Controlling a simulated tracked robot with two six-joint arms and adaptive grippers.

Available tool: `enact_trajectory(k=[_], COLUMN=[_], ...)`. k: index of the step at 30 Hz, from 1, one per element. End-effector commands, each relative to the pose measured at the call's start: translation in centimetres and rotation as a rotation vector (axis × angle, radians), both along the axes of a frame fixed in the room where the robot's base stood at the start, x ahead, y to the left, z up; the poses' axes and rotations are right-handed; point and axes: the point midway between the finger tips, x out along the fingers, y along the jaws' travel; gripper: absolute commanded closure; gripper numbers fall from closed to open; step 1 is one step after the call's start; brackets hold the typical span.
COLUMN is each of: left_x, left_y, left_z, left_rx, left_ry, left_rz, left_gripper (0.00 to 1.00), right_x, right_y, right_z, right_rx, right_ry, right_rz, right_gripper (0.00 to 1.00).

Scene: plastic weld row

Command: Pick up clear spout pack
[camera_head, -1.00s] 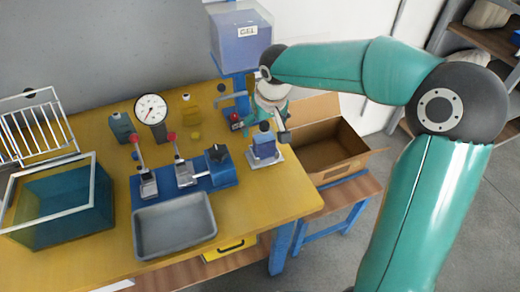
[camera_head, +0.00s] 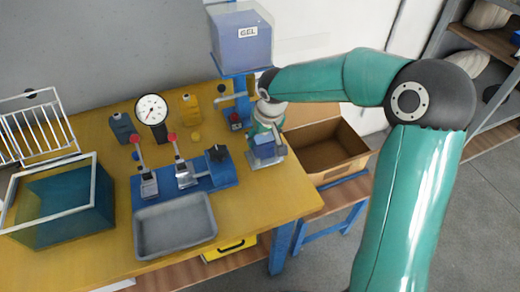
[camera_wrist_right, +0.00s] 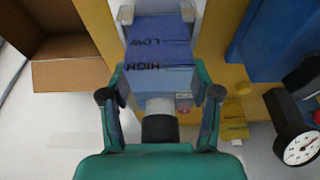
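The clear spout pack (camera_head: 266,149) holds bluish liquid and stands upright on a small pale stand (camera_head: 268,162) near the table's right edge. In the right wrist view the pack (camera_wrist_right: 158,62) carries the words LOW and HIGH, with a black cap (camera_wrist_right: 160,128) toward my palm. My right gripper (camera_head: 266,132) is at the pack's top and hides its cap in the head view. Its fingers (camera_wrist_right: 160,82) are spread either side of the pack; whether the tips touch it is hard to tell. My left gripper is not in view.
An open cardboard box (camera_head: 342,165) stands right of the table. A GEL tank (camera_head: 240,48) is behind the pack. Left of it are a blue clamp fixture (camera_head: 222,174), a grey tray (camera_head: 160,239), a dial gauge (camera_head: 151,109) and a water tank (camera_head: 100,215).

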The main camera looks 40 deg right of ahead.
Motion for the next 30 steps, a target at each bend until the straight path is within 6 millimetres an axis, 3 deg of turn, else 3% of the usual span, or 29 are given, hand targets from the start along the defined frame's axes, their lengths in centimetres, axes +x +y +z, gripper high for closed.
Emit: enact_trajectory(k=[1,5,19,26,30], left_x=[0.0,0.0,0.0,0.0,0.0], left_y=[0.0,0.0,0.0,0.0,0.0], left_z=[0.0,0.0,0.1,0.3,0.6], left_rx=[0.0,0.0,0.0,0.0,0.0], left_ry=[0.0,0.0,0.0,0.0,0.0], left_rz=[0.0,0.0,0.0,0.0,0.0], left_gripper=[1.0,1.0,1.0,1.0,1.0], right_x=[0.0,0.0,0.1,0.2,0.2], right_y=[0.0,0.0,0.0,0.1,0.1], right_z=[0.0,0.0,1.1,4.4,7.7], right_rx=[0.0,0.0,-0.001,0.0,0.0], right_ry=[0.0,0.0,-0.004,-0.007,-0.009], right_rz=[0.0,0.0,-0.001,0.0,0.001], right_gripper=[0.58,0.8,0.8,0.8,0.8])
